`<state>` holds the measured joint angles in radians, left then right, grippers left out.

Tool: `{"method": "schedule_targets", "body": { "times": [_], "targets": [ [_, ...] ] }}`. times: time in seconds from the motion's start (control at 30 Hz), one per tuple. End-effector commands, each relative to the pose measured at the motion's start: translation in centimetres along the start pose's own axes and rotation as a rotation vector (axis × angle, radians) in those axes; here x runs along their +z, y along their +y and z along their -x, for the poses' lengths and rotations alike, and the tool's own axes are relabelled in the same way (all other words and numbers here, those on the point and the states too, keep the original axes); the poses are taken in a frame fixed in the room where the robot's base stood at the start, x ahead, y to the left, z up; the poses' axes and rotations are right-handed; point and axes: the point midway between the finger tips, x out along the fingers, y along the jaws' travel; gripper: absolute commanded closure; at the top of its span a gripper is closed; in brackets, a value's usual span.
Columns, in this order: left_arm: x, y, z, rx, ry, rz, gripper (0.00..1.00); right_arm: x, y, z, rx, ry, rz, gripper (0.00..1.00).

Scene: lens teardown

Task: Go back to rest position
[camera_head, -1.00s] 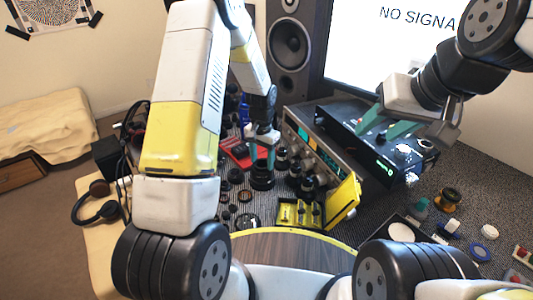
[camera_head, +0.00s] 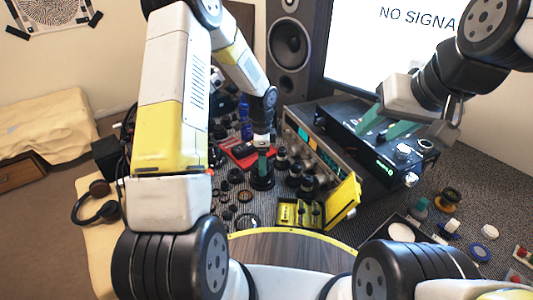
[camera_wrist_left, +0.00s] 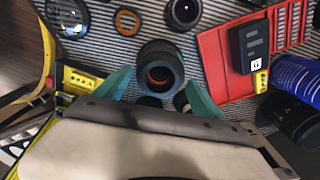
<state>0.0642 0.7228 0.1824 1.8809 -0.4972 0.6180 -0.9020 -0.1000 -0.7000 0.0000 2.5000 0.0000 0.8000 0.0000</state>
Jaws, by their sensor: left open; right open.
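My left gripper (camera_head: 262,161) points down among the lens parts near the middle of the table. Its teal fingers also show in the left wrist view (camera_wrist_left: 158,88), spread apart. A black lens barrel (camera_wrist_left: 160,68) with a reddish inside stands upright in view between and beyond the fingertips. It also shows below the gripper in the head view (camera_head: 262,181). I cannot tell whether the fingers touch it. My right gripper (camera_head: 386,122) is open and empty, with teal fingers, in front of the dark equipment box at the right.
A red case (camera_wrist_left: 228,62) lies beside the lens, with a dark box on it. A yellow tool case (camera_head: 300,212) stands open in front. Several lens rings lie on the striped mat. A speaker (camera_head: 289,42), a monitor (camera_head: 385,40) and electronics (camera_head: 385,150) stand behind and right.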

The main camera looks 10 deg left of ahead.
Motion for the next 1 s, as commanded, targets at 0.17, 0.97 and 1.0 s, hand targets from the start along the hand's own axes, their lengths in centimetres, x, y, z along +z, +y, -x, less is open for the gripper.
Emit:
{"method": "schedule_targets", "body": {
  "times": [0.17,0.97,1.0],
  "targets": [
    [0.0,-0.1,1.8,-0.003,0.001,0.002,0.22,0.0,0.0,0.0,0.000,0.000,0.000,0.53],
    [1.7,2.5,15.6,-0.095,0.022,0.221,0.22,0.0,0.0,0.0,0.000,0.000,0.000,0.53],
    [2.1,3.3,17.3,-0.116,0.033,0.280,0.22,0.0,0.0,0.0,0.000,0.000,0.000,0.53]
  ]
}}
